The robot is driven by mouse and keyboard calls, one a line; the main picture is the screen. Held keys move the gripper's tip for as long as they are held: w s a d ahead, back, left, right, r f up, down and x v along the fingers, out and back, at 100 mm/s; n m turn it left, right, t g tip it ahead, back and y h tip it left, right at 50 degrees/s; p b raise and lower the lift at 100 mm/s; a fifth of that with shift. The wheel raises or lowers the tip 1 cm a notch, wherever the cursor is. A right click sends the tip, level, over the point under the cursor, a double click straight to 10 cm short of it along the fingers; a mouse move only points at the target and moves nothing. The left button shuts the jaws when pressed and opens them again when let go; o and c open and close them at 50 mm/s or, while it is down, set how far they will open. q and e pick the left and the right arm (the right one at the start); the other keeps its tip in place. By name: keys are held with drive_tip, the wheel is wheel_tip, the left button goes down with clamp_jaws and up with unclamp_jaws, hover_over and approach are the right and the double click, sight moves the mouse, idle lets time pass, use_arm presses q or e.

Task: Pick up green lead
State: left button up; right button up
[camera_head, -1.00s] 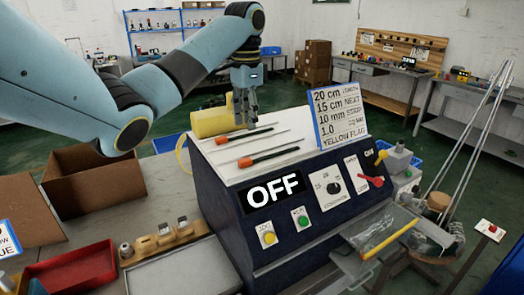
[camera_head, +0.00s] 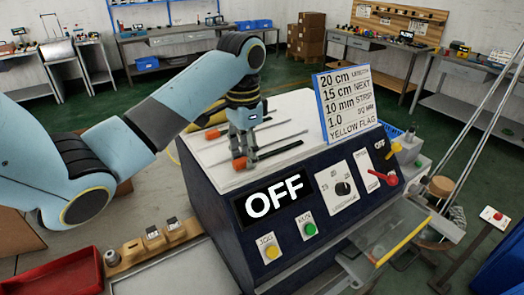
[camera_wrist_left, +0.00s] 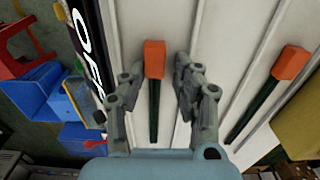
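Two leads, each with an orange-red end and a thin dark, greenish shaft, lie on the white sloped top of the machine (camera_head: 208,160). The front lead (camera_head: 282,149) lies under my left gripper (camera_head: 242,158). In the left wrist view, the front lead (camera_wrist_left: 154,100) lies between the two spread fingers of my left gripper (camera_wrist_left: 158,82), with a gap showing on each side. The rear lead (camera_head: 214,134) shows to the right in the wrist view (camera_wrist_left: 265,98), outside the fingers. Whether the fingertips touch the machine top is unclear. My right gripper is out of view.
A sign board (camera_head: 347,103) stands at the top's right rear. The machine front has an OFF display (camera_head: 272,196), knobs and buttons. A red tray (camera_head: 65,275) and a wooden holder (camera_head: 150,246) are at lower left. A yellow roll (camera_wrist_left: 300,125) lies beside the rear lead.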

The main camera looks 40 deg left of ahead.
use_arm(q)
drive_tip(key=shift+s+d, duration=0.15)
drive_tip(key=shift+s, duration=0.05)
drive_tip(key=shift+s+d+r, duration=0.15)
drive_tip(key=shift+s, duration=0.05)
drive_tip(key=shift+c, duration=1.3)
drive_tip(key=shift+w, duration=0.1)
drive_tip(key=shift+c, duration=1.2)
clamp_jaws()
use_arm(e)
drive_tip(key=shift+s, duration=0.5)
drive_tip(key=shift+w, duration=0.15)
